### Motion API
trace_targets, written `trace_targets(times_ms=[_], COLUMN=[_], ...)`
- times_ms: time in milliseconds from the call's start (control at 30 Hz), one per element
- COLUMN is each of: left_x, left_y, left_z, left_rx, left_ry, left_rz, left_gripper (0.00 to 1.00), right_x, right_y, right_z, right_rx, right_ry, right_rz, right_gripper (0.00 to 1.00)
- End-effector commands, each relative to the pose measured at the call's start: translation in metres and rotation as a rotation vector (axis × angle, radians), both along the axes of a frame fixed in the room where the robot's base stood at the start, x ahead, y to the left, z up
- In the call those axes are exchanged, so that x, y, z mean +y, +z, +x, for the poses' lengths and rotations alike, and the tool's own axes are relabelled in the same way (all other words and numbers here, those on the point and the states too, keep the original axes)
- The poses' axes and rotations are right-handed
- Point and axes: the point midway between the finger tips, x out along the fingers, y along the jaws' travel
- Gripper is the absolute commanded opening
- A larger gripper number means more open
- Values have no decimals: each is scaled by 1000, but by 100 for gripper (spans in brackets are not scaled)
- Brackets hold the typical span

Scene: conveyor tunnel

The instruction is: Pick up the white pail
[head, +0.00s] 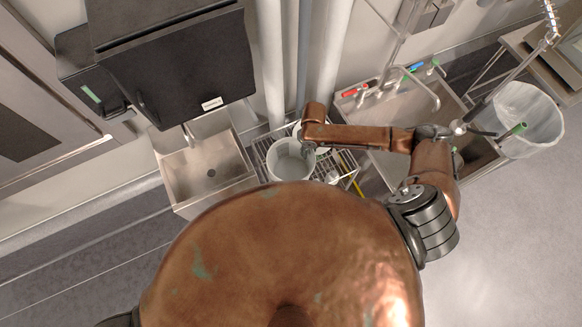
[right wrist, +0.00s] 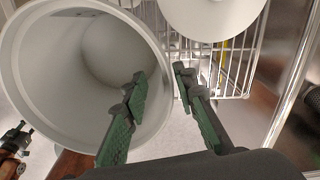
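The white pail (head: 291,162) stands on the wire rack between two sinks in the head view, with its mouth up. In the right wrist view the pail (right wrist: 45,85) fills the left side. My right gripper (right wrist: 160,78) is open, with its green-padded fingers apart. In that view one finger overlaps the pail's mouth and the other lies just outside its rim, so the rim passes between them. I cannot tell whether they touch it. In the head view my right forearm reaches over the pail's right side. What looks like my left gripper (right wrist: 18,135) shows small at the wrist view's left edge.
A metal sink (head: 207,172) stands left of the rack (head: 265,147), and another sink (head: 388,112) stands to its right. Pale pipes (head: 332,55) rise behind the rack. A translucent bin (head: 540,118) stands at the far right. A white rounded object (right wrist: 212,15) is close above the right finger.

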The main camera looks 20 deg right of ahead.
Motion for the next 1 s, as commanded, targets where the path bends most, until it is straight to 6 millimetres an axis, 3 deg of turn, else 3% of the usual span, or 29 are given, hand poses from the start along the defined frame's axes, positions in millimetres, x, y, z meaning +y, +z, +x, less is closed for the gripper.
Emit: trace_targets(times_ms=[333, 667, 1000], left_x=[0, 0, 0], left_y=[11, 10, 10], left_z=[-4, -5, -5], left_rx=[5, 7, 7], left_ry=[1, 0, 0], left_rz=[1, 1, 1], left_gripper=[33, 33, 33], right_x=[-2, -2, -2], right_y=[-44, -50, -50], right_z=[5, 6, 6], right_rx=[0, -1, -1], right_ry=[0, 4, 4], right_rz=[0, -1, -1], right_gripper=[26, 25, 2])
